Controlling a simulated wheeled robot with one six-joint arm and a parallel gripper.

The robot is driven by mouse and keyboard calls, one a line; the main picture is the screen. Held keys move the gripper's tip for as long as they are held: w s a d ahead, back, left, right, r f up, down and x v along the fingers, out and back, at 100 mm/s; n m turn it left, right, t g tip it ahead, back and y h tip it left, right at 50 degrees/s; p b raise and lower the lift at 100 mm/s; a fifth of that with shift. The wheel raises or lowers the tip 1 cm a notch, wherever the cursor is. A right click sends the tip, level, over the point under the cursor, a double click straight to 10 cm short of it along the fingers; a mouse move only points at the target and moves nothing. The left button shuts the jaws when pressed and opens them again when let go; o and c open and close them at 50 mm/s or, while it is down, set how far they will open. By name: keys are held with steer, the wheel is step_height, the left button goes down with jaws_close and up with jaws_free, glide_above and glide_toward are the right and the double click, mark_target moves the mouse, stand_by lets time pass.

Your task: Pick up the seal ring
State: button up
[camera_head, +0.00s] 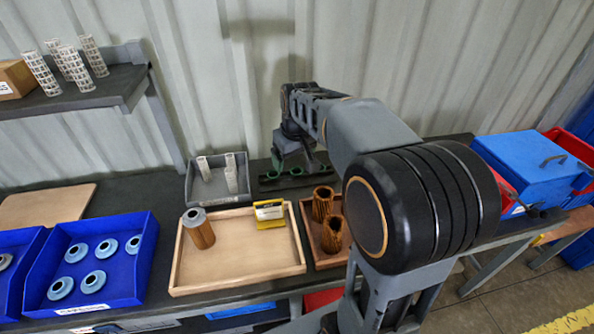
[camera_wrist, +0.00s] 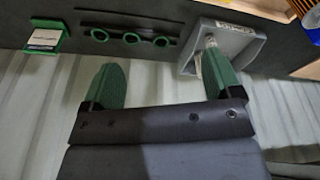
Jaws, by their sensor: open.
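In the head view, seal rings (camera_head: 296,171) show partly below my gripper, and the arm hides some of that area. My gripper (camera_head: 292,160) is open and empty, above the back of the bench near the rings. In the wrist view, its two green fingertips (camera_wrist: 165,82) are wide apart with nothing between them, and the rings appear beyond them.
A grey bin (camera_head: 218,190) with white cores stands left of the rings. A wooden tray (camera_head: 290,268) holds a filter cartridge (camera_head: 198,229) and a yellow box (camera_head: 269,213). Brown pleated filters (camera_head: 332,234) stand right of it. The corrugated wall (camera_head: 215,110) is close behind.

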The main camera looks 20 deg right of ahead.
steer(key=w+d+f+n, duration=0.1)
steer(key=w+d+f, duration=0.15)
steer(key=w, duration=0.55)
steer(key=n+g, duration=0.1)
steer(key=n, duration=0.1)
glide_toward(297, 167)
steer(key=s+f, duration=0.2)
steer(key=shift+y, duration=0.3)
steer(key=shift+w+a+f+p, duration=0.15)
steer(key=shift+w+f+p, duration=0.1)
steer(key=shift+f, duration=0.75)
steer(key=shift+w+a+f+p, duration=0.1)
steer(key=shift+w+f+p, duration=0.15)
steer(key=shift+f, duration=0.8)
steer(key=shift+w+a+f+p, duration=0.2)
steer(key=shift+f+p, duration=0.1)
steer(key=shift+f, duration=0.7)
steer(key=shift+c, duration=0.2)
steer(key=c, duration=1)
steer(key=shift+o, duration=0.2)
steer(key=shift+r, duration=0.1)
